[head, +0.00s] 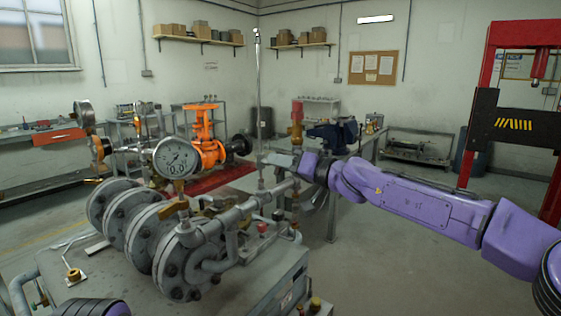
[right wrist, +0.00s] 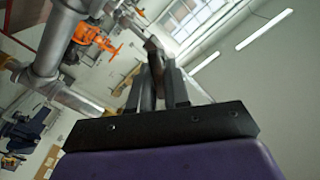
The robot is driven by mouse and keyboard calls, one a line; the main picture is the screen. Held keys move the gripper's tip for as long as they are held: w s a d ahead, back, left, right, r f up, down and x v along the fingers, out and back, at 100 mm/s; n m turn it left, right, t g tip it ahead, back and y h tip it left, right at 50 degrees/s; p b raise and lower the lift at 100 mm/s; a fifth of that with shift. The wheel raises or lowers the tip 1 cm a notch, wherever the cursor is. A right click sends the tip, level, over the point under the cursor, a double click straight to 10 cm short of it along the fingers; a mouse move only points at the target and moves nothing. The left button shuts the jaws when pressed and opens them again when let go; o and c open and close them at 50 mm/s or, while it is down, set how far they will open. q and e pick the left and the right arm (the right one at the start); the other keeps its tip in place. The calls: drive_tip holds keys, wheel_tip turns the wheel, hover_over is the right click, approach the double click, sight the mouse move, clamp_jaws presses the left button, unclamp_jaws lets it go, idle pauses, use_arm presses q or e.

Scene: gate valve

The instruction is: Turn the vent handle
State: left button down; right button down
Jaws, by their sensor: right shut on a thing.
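My right gripper (head: 270,157) reaches in from the right to the thin upright vent pipe (head: 259,95), behind the grey flanged pipework. It is shut on the vent handle, which its fingers mostly hide in the head view. In the right wrist view the two dark fingers (right wrist: 157,92) stand close on either side of a grey bar, the vent handle (right wrist: 152,62). I cannot tell the handle's exact angle. My left gripper is not in view.
A round pressure gauge (head: 176,158) and an orange valve (head: 207,150) stand left of the gripper. Several grey flanges (head: 178,262) fill the bench front. A red press frame (head: 488,70) is at far right.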

drive_tip(key=m+p, duration=0.1)
drive_tip(key=m, duration=0.4)
drive_tip(key=shift+w+d+m+p, duration=0.1)
drive_tip(key=shift+m+p, duration=0.2)
drive_tip(key=shift+p, duration=0.05)
drive_tip(key=m, duration=0.1)
drive_tip(key=m+p, duration=0.1)
drive_tip(key=m, duration=0.3)
drive_tip(key=shift+f+p, duration=0.3)
drive_tip(key=shift+p, duration=0.1)
drive_tip(key=c, duration=1.2)
unclamp_jaws()
drive_tip(key=shift+d, duration=0.1)
drive_tip(key=b+v, duration=0.2)
drive_tip(key=v, duration=0.8)
drive_tip(key=shift+d+b, duration=0.15)
drive_tip(key=shift+b, duration=0.15)
